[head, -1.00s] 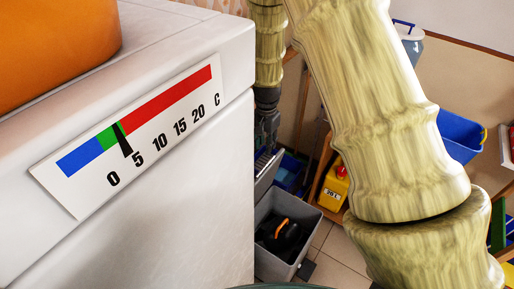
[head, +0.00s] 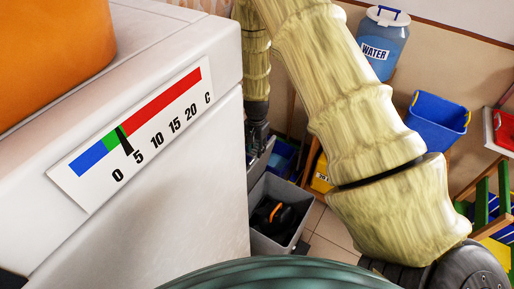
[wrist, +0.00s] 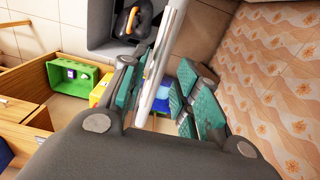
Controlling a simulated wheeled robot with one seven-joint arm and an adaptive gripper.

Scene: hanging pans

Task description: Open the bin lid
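The grey bin (head: 290,240) stands on the floor beside the white appliance in the head view. Its lid (head: 262,160) is raised steeply at the bin's back left side. In the wrist view the lid shows nearly edge-on as a pale strip (wrist: 163,70) between the fingers of my gripper (wrist: 160,98). The fingers, with teal pads, stand apart on either side of the strip; firm contact is not clear. A black and orange object lies in the bin (wrist: 95,30). In the head view my gripper (head: 258,137) is small and partly hidden by the appliance.
The white appliance (head: 190,170) with a temperature scale fills the left. A blue bin (head: 437,118) and a water container (head: 383,42) are at the right. A green crate (wrist: 75,78) and wooden shelving (wrist: 25,80) show in the wrist view.

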